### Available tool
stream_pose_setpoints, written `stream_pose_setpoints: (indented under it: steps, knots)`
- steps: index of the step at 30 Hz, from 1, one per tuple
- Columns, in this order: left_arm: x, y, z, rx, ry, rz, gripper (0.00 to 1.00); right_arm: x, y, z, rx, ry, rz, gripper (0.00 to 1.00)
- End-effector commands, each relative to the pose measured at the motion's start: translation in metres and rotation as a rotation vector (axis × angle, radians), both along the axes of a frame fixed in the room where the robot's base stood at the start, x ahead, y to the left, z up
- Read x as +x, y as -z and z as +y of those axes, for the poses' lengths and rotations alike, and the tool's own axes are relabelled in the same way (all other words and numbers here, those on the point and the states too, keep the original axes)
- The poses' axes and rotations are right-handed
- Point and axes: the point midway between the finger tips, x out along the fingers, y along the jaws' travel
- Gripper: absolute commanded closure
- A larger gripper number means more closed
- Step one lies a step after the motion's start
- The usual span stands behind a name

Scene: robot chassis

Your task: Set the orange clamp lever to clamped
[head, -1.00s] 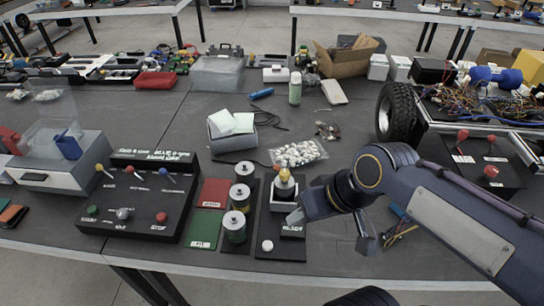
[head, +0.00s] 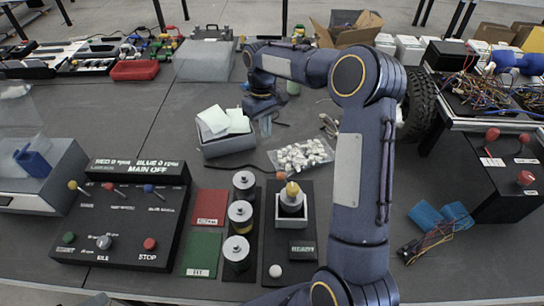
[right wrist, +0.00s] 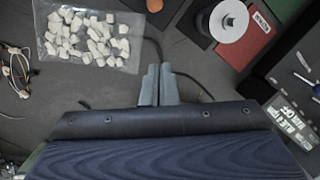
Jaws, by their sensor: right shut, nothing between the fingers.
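A small orange-red knob (head: 281,177), likely the end of the orange clamp lever, shows in the head view beside a yellow-topped part (head: 292,192) in a white square holder (head: 291,213). The lever's arm and its setting are not clear. An orange knob (right wrist: 154,5) also shows at the top edge of the right wrist view. My right gripper (head: 265,125) is behind the holder, near the grey bin, apart from the lever. Its two fingers (right wrist: 157,84) are together and empty in the right wrist view. My left gripper is not in view.
A bag of white pieces (head: 301,155) lies behind the holder. Several spools (head: 240,215) stand left of it. A grey bin (head: 228,143) with papers is near my gripper. A black control panel (head: 125,215) is left. Bare table lies between the panel and the bin.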

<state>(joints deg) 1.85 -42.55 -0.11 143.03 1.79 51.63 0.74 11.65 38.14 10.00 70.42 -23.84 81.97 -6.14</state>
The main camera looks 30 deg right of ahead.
Motion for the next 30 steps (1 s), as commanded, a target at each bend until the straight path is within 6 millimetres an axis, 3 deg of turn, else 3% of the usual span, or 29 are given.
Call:
stream_pose_setpoints:
  steps: [3, 18, 23, 30]
  knots:
    - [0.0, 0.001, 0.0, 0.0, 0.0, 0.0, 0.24, 0.005, 0.009, -0.001, -0.002, -0.003, 0.014, 1.0]
    - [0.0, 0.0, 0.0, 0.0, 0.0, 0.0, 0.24, 0.005, 0.016, -0.001, -0.003, -0.004, 0.02, 1.0]
    - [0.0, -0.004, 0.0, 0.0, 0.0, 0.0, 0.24, -0.001, 0.039, 0.0, -0.003, -0.004, 0.024, 1.0]
    - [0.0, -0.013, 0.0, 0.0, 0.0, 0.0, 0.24, -0.011, 0.09, 0.003, -0.002, -0.004, 0.024, 1.0]
